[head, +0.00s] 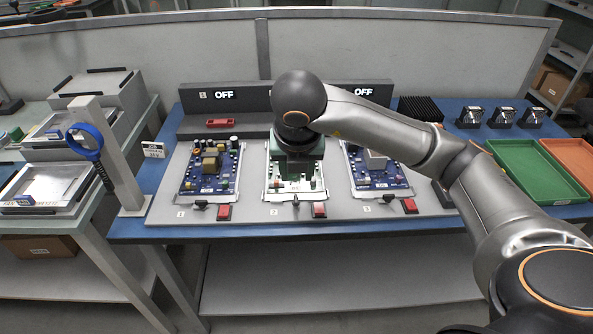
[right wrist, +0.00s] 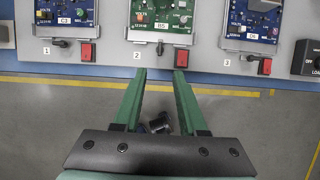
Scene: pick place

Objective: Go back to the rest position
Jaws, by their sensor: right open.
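My right arm comes in from the right and reaches over the middle of the test bench. My right gripper (head: 297,160) hangs above station 2, partly hidden by its own wrist. In the right wrist view the two green fingers of this gripper (right wrist: 160,74) are apart with nothing between them. A green circuit board (head: 296,184) sits in the station 2 fixture, partly covered by the gripper. It also shows at the top of the right wrist view (right wrist: 160,14). My left gripper is not in view.
Blue boards sit in station 1 (head: 210,170) and station 3 (head: 375,170). Red switches (head: 319,210) line the front. A grey console (head: 225,105) reading OFF stands behind. A green tray (head: 535,170) lies right; a post with a blue ring (head: 85,142) stands left.

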